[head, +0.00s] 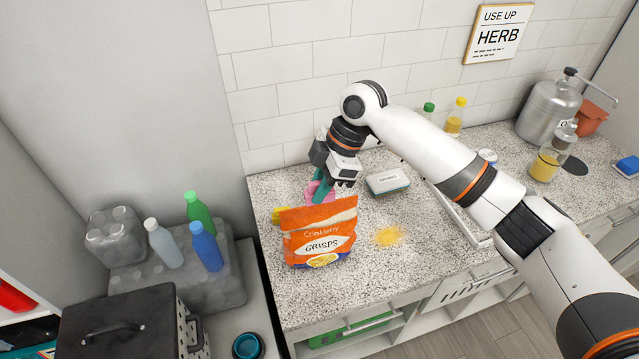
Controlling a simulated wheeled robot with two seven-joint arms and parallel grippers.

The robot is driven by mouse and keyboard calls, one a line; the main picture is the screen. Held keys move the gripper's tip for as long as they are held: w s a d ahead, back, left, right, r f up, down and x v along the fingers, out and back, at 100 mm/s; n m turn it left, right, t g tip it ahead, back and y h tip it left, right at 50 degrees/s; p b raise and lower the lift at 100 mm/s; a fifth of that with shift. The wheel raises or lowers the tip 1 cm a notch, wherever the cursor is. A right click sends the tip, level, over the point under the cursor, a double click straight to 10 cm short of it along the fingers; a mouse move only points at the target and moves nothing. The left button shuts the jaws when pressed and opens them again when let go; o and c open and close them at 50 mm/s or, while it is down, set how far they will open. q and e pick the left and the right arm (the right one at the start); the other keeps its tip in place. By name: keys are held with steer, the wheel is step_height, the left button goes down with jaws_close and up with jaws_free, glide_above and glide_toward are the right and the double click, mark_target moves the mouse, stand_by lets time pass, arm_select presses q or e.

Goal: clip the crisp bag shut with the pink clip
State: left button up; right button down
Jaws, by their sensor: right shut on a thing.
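The orange crisp bag (318,237) stands upright on the speckled counter near its left front corner, with its label facing me. My right gripper (325,185) is just behind the bag's top edge, pointing down. It is shut on a pink thing, which looks like the pink clip (312,190). The clip's lower part is hidden behind the bag, so I cannot tell whether it touches the bag. A teal thing shows beside the clip at the gripper. My left gripper is not in view.
Bottles (455,118) and a metal dispenser (549,110) stand at the back. The front counter right of the spill is clear.

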steer(key=shift+f+b, duration=0.5)
steer(key=shift+f, duration=1.2)
steer(key=c, duration=1.2)
jaws_free()
